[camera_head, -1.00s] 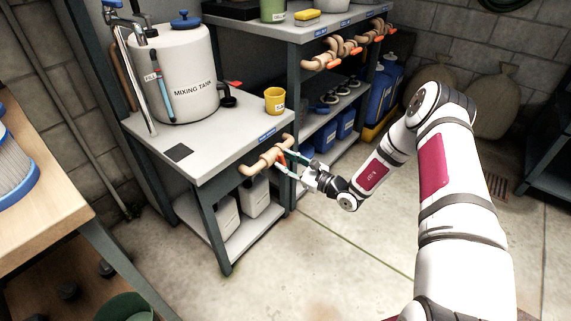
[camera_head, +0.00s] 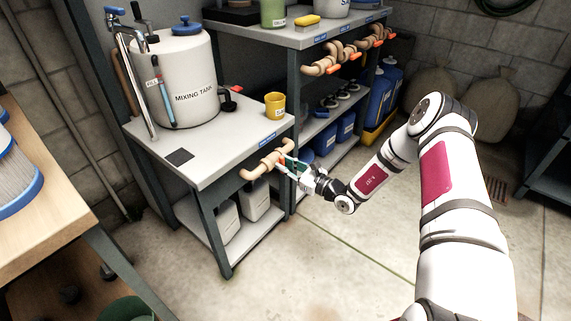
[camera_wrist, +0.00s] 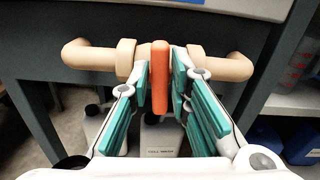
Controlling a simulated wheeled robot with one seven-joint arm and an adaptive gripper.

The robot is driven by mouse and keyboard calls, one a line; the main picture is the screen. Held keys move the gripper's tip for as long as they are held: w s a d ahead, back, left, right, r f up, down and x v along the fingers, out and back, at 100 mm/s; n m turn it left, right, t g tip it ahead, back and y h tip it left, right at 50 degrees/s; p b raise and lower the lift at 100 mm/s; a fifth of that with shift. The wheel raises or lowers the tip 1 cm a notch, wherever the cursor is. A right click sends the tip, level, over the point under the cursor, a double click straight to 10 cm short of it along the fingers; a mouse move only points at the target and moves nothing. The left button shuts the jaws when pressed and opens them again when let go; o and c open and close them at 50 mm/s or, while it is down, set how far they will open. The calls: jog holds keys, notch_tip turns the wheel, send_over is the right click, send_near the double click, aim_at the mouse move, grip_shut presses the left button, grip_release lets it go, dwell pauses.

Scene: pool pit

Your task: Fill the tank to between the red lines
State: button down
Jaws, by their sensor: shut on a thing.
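The white mixing tank (camera_head: 192,62) stands on the bench at the left, with a blue lid. A narrow sight tube (camera_head: 161,92) with a small label runs down its front; its level and red lines are too small to read surely. A chrome tap (camera_head: 128,45) with a blue handle stands at the tank's left. A tan pipe (camera_wrist: 90,57) runs below the bench's front edge, with an orange valve handle (camera_wrist: 160,77) hanging downward. My gripper (camera_head: 286,163) is at this pipe; in the wrist view its green-padded fingers (camera_wrist: 161,88) are shut on the orange handle from both sides.
A yellow cup (camera_head: 275,105) stands near the bench's right corner. A dark square (camera_head: 179,156) lies on the bench top. More pipes with orange handles (camera_head: 354,56) line the shelf behind. White jugs (camera_head: 256,200) sit below the bench. The floor in front is clear.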

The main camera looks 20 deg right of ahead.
jog(key=shift+m, duration=0.6)
jog(key=c, duration=1.6)
grip_release()
jog(key=v, duration=1.2)
